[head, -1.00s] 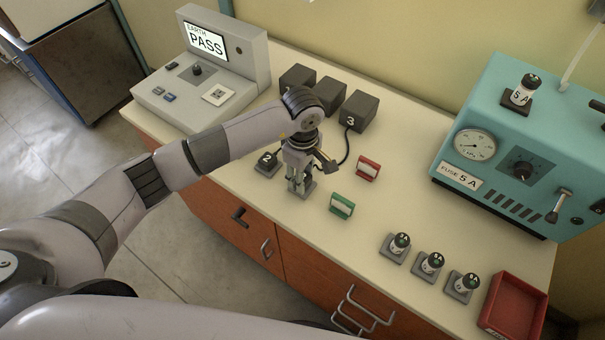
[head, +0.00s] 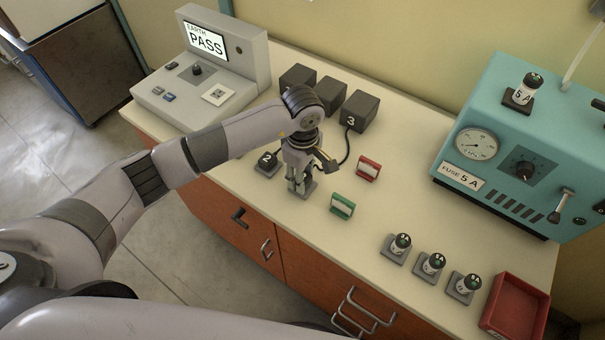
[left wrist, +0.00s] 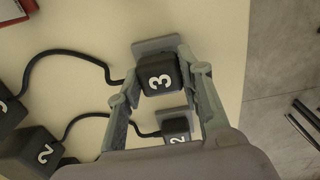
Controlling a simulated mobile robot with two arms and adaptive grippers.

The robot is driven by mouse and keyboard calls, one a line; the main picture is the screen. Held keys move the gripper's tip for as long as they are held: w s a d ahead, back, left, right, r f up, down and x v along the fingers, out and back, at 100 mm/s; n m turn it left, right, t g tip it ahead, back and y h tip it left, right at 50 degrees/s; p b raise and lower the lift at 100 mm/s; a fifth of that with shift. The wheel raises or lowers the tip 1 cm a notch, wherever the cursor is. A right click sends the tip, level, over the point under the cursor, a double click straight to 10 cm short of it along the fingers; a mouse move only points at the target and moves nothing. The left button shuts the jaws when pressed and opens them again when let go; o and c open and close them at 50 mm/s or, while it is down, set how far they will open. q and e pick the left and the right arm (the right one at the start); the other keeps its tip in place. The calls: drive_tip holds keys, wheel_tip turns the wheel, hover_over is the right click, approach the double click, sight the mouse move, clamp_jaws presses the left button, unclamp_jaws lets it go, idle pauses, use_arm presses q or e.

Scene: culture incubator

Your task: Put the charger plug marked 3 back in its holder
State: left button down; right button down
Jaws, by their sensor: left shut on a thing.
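The black charger plug marked 3 (left wrist: 158,75) sits between the fingertips of my left gripper (left wrist: 160,88) in the left wrist view, and the gripper is shut on it. Its grey holder (left wrist: 154,47) shows directly behind the plug; I cannot tell whether the plug is fully seated. In the head view my left gripper (head: 300,184) points down over this holder (head: 304,194), and its fingers mostly hide the plug. A black cable runs from the plug to the charger block marked 3 (head: 360,110). My right gripper is not in view.
Plug 2 (head: 267,160) stands in its holder just left of the gripper. Green (head: 342,206) and red (head: 368,168) blocks lie to the right. Several fuses, a red tray (head: 516,306) and a teal machine (head: 520,130) are further right. The grey tester (head: 205,85) reads PASS.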

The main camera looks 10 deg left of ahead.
use_arm(q)
drive_tip(key=shift+b, duration=0.35)
drive_tip(key=shift+f+b, duration=0.5)
idle(0.5)
drive_tip(key=c, duration=1)
unclamp_jaws()
drive_tip(key=shift+r, duration=0.1)
wheel_tip(320, 180, up, 12)
